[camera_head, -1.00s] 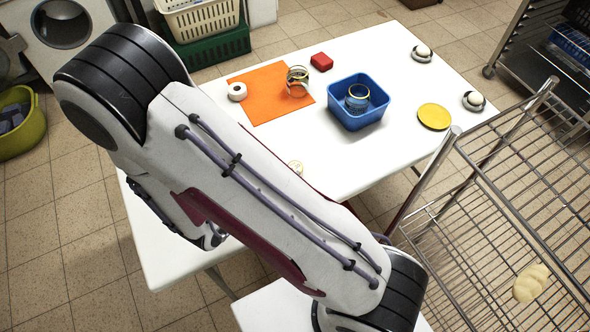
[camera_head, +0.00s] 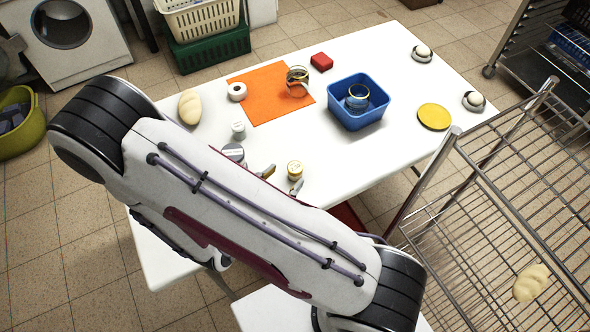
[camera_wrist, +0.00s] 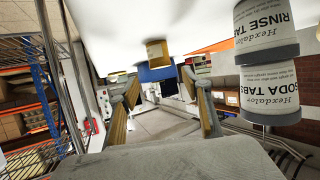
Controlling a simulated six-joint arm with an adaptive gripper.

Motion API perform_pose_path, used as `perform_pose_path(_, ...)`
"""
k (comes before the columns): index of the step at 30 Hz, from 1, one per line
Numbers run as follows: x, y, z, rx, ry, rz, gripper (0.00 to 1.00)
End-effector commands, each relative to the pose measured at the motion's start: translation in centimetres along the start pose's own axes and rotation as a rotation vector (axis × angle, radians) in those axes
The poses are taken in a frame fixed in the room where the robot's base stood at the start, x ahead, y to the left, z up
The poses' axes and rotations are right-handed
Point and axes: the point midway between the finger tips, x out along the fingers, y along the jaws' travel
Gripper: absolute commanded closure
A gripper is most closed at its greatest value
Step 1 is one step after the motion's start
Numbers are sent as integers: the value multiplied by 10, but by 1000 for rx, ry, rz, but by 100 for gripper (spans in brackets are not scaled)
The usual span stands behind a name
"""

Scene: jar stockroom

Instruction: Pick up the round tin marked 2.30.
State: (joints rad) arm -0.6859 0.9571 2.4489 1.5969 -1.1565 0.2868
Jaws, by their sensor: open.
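A small round tin (camera_head: 295,170) with a gold side and pale lid stands on the white table (camera_head: 335,165), near my gripper (camera_head: 281,180). A gold tin also shows in the wrist view (camera_wrist: 157,53), beyond and between the fingertips of my gripper (camera_wrist: 160,87). The wrist picture is upside down. My gripper is open, with nothing between its fingers. A grey-and-white tin (camera_head: 238,130) and a larger grey-lidded one (camera_head: 233,152) stand left of it. In the wrist view, labels read RINSE TABS (camera_wrist: 267,28) and SODA TABS (camera_wrist: 268,88). No 2.30 marking is legible.
A blue bin (camera_head: 345,118) holds a jar (camera_head: 357,97). A glass jar (camera_head: 297,81) stands on an orange mat (camera_head: 262,108). A wire rack (camera_head: 500,190) stands right.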

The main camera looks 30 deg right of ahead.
Motion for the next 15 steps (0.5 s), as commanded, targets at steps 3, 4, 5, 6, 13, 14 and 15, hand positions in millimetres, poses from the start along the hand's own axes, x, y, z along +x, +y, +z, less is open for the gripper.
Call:
perform_pose_path(3, 7, 1, 0, -1, 1, 3, 52)
perform_pose_path(4, 9, 0, 0, -1, 1, 2, 52)
perform_pose_path(5, 11, 1, 0, -1, 1, 3, 52)
perform_pose_path(6, 14, 1, 0, -1, 1, 3, 52)
perform_pose_path(13, 22, 0, 1, 0, 0, 1, 52)
perform_pose_path(14, 22, 0, 1, 0, 0, 1, 52)
perform_pose_path(15, 22, 0, 1, 0, 0, 1, 52)
